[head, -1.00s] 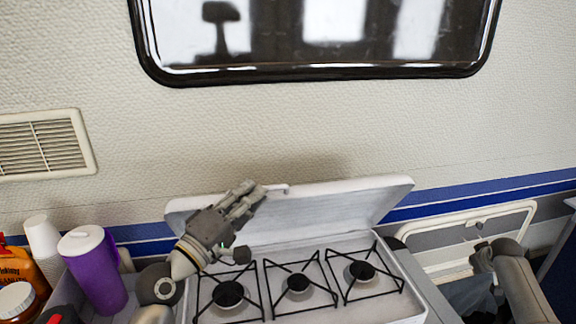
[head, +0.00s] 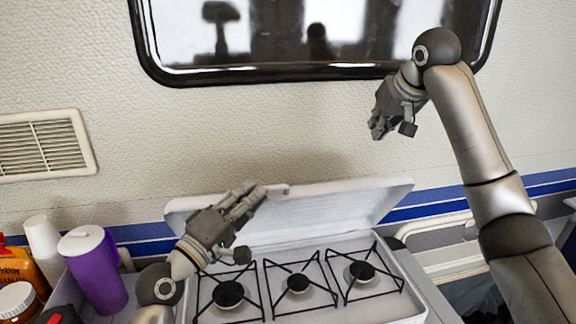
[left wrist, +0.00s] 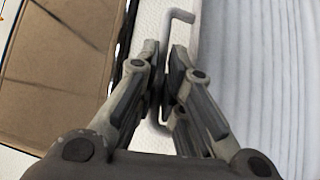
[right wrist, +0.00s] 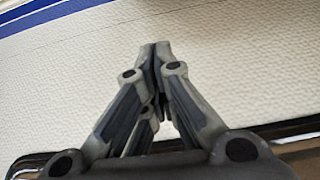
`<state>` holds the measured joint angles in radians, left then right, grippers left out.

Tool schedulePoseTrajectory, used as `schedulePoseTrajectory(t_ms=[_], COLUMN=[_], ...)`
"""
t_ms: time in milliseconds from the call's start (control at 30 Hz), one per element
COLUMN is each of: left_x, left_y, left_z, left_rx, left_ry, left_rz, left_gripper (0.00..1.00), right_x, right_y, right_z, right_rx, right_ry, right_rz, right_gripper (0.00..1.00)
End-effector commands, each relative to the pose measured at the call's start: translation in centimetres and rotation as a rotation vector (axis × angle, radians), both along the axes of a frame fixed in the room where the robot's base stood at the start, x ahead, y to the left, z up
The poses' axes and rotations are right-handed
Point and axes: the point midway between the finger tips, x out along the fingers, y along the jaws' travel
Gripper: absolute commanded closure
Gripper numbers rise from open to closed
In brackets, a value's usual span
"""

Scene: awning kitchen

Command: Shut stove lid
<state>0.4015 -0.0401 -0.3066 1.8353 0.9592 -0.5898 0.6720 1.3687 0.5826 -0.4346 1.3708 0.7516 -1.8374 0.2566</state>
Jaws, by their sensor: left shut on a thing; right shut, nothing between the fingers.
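The white stove lid (head: 335,207) stands raised behind the stove (head: 320,252), leaning back toward the wall. My left gripper (head: 258,193) is at the upper left part of the lid. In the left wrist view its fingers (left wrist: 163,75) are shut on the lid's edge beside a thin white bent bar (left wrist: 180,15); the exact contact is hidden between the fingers. The lid's pale surface (left wrist: 265,75) fills the right side there. My right gripper (head: 377,128) is shut and empty, high in front of the wall, above and right of the lid; its fingertips (right wrist: 160,50) meet in the right wrist view.
Three burners with black grates are bare; the middle burner (head: 298,283) shows clearly. A purple pitcher (head: 95,275), white cups (head: 42,237) and bottles stand left of the stove. A dark window (head: 320,40) is above. A pale framed panel (head: 450,262) is at the right.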

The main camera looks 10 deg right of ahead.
Motion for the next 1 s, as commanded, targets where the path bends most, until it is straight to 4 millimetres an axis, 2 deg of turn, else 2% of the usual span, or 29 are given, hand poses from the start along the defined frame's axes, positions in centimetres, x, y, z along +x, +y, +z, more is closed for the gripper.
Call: schedulePoseTrajectory(t_ms=[33,200,300,400,533,700,867,1000], left_x=[0.0,0.1,0.0,0.1,0.1,0.1,0.1,0.1], left_y=[0.0,0.0,0.1,0.1,0.1,0.1,0.1,0.1], left_z=[-0.1,-0.1,-0.1,-0.1,-0.1,-0.1,0.0,0.0], left_rx=[0.001,0.001,0.001,0.001,0.001,0.001,0.001,0.000], left_ry=[0.001,0.001,0.001,0.001,0.001,0.000,0.000,-0.001], left_rz=[0.001,0.001,0.001,0.001,0.001,0.002,0.002,0.002], left_gripper=[1.00,1.00,1.00,1.00,1.00,1.00,1.00,1.00], right_x=[-0.4,-2.6,-4.2,-5.7,-7.0,-7.4,-6.4,-4.8], right_y=[2.8,10.8,14.5,17.3,19.4,20.4,20.5,20.5], right_z=[1.2,3.7,4.6,5.2,5.5,5.2,3.8,1.5], right_rx=[0.019,0.085,0.106,0.119,0.126,0.129,0.132,0.130], right_ry=[-0.005,0.011,0.023,0.034,0.042,0.048,0.052,0.051], right_rz=[0.004,-0.026,-0.048,-0.071,-0.096,-0.110,-0.111,-0.115], right_gripper=[1.00,1.00,1.00,1.00,1.00,1.00,1.00,1.00])
